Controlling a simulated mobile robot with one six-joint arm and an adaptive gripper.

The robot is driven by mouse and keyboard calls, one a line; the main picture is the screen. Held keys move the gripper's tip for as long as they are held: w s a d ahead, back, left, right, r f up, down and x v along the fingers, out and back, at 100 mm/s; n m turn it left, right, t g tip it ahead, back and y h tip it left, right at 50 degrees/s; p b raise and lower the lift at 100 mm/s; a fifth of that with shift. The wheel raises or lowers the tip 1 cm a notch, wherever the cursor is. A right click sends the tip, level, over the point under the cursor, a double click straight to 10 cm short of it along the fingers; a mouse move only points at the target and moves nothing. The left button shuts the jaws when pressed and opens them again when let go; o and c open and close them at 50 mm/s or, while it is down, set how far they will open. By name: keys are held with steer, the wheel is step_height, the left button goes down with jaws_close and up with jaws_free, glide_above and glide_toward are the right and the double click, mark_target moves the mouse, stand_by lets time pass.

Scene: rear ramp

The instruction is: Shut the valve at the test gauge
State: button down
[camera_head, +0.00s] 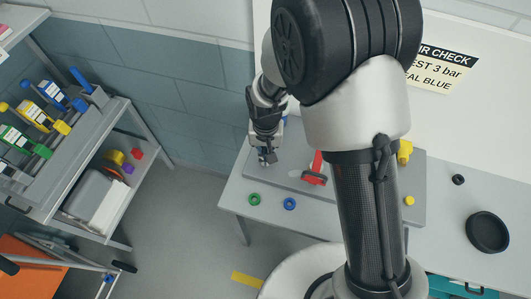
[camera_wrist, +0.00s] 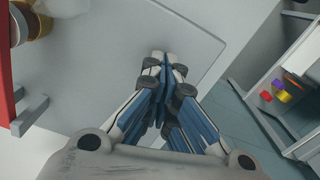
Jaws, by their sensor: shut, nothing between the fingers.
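A red part (camera_head: 315,172) stands on a grey plate (camera_head: 275,181) on the table; I cannot tell for sure whether it belongs to the valve. A yellow part (camera_head: 404,151) shows right of my arm at the back of the plate. No gauge face is visible; my arm hides much of the plate. My gripper (camera_head: 265,157) is shut and empty over the plate's left end, left of the red part and apart from it. In the wrist view the closed fingertips (camera_wrist: 164,60) are above the bare plate, with a red edge (camera_wrist: 5,75) and a yellowish round part (camera_wrist: 38,20) at the left.
A green ring (camera_head: 254,199) and a blue ring (camera_head: 289,203) lie at the table's front edge (camera_head: 237,208). A black dish-like thing (camera_head: 487,232) lies at the right. A wall sign (camera_head: 437,70) reads "3 bar". A grey shelf cart (camera_head: 92,150) stands at left, with open floor between.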

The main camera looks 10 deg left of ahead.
steer(key=shift+w+r+m, duration=0.2)
steer(key=shift+m, duration=1.3)
steer(key=c, duration=2.3)
jaws_free()
